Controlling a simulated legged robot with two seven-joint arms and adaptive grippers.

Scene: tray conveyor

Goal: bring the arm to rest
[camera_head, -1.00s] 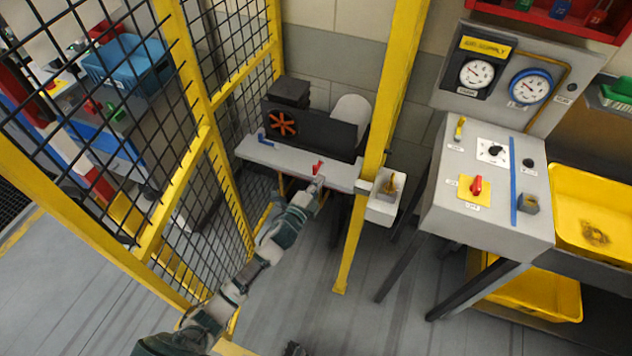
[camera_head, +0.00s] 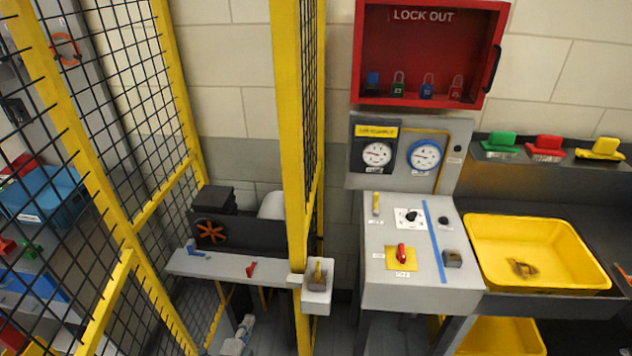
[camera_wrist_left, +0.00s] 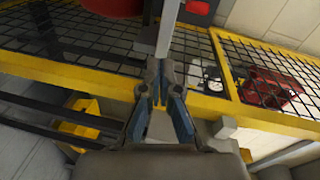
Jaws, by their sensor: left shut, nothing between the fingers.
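My left gripper (camera_head: 244,326) is low in the head view, below and in front of the grey bench (camera_head: 222,266). It is apart from the small red handle (camera_head: 251,269) on that bench. In the left wrist view its two fingers (camera_wrist_left: 161,70) are together with nothing held between them. Most of my left arm is out of the head view. My right gripper is in neither view.
A yellow post (camera_head: 296,150) and mesh fence (camera_head: 140,120) stand beside the bench. To the right are a control box (camera_head: 385,282), a yellow tray (camera_head: 500,280) and a red lock-out cabinet (camera_head: 430,55). The wrist view shows a yellow rail (camera_wrist_left: 60,68) close by.

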